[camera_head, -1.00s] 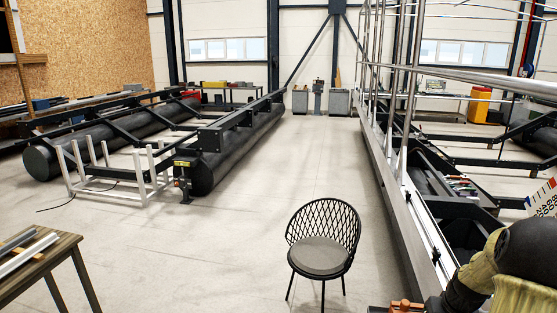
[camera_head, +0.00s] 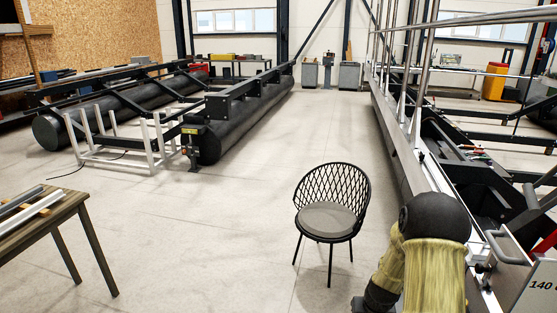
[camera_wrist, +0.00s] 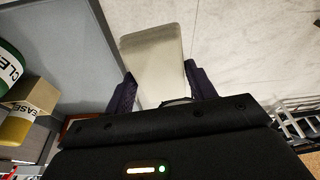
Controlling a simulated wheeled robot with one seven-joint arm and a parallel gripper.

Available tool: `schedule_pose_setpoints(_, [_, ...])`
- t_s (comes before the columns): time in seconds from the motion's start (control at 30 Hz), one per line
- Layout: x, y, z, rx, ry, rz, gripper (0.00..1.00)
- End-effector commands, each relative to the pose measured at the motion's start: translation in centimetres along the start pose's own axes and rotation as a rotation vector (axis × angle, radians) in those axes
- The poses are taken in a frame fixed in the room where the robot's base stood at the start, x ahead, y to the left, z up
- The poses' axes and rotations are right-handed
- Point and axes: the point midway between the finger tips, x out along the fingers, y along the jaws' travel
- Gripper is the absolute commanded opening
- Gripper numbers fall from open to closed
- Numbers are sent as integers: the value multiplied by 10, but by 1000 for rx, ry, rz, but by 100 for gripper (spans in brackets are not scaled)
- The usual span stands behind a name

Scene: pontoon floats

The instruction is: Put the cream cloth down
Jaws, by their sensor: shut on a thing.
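The cream cloth (camera_wrist: 152,58) shows in the wrist view as a flat, pale, rounded rectangle. My gripper (camera_wrist: 160,90) is shut on it, with one dark finger at each side. The cloth sticks out beyond the fingertips, above the pale floor and close to the edge of a grey surface. Its near end is hidden by the gripper body. In the head view my arm is at the lower right; the gripper and the cloth do not show there.
The grey surface (camera_wrist: 65,45) lies left in the wrist view, with labelled containers (camera_wrist: 30,105) at its left. In the head view a black chair (camera_head: 333,205) stands left of my arm. A wooden table (camera_head: 45,225) is at the left.

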Motion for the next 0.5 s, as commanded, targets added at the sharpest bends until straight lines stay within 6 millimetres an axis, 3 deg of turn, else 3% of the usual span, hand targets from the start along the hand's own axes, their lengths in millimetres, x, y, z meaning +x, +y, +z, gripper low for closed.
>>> schedule_pose_setpoints(0.03, [27,-14,11,-12,-5,-5,34])
schedule_pose_setpoints(0.2, [78,-52,38,-39,-6,-13,34])
schedule_pose_setpoints(0.4, [128,-88,70,-71,-4,-21,34])
schedule_pose_setpoints(0.5, [141,-98,81,-81,-3,-23,34])
